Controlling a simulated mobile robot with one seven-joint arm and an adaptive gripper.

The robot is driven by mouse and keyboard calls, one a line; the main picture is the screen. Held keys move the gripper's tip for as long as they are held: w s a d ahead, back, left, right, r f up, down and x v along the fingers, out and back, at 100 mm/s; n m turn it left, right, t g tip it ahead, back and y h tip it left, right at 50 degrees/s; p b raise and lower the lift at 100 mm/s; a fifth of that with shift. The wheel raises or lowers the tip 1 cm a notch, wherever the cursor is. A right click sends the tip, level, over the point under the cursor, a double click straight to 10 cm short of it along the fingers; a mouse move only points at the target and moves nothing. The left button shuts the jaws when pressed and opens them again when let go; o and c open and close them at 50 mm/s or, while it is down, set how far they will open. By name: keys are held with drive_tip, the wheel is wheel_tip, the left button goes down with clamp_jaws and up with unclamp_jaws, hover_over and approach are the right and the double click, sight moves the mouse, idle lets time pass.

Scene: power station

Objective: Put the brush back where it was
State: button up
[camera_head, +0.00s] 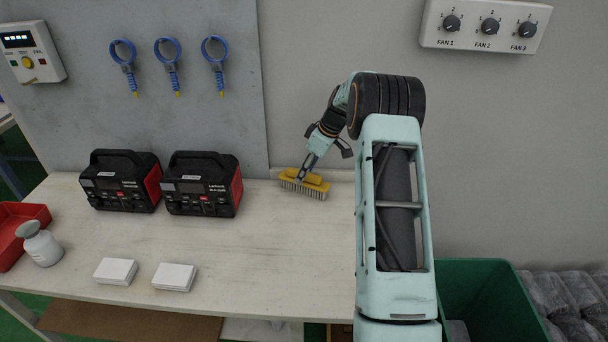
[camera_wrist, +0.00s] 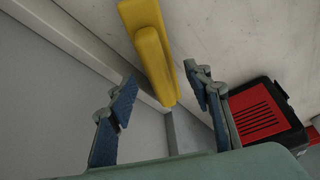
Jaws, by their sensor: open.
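The brush (camera_head: 305,184) has a yellow body and grey bristles facing down. It stands on the pale table (camera_head: 270,245) near its back edge, close to the wall. In the wrist view the yellow brush (camera_wrist: 150,45) extends from the top edge to between my fingers. My gripper (camera_head: 305,171) is right at the brush's top. In the wrist view my gripper (camera_wrist: 163,97) is open, with one blue-padded finger on each side of the brush's near end and gaps showing.
Two black-and-red power units (camera_head: 121,181) (camera_head: 202,184) stand left of the brush. A green bin (camera_head: 485,300) is at right. The table's middle is clear.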

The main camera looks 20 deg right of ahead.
drive_tip(key=v, duration=1)
drive_tip(key=shift+s+r, duration=0.1)
drive_tip(key=shift+r, duration=0.05)
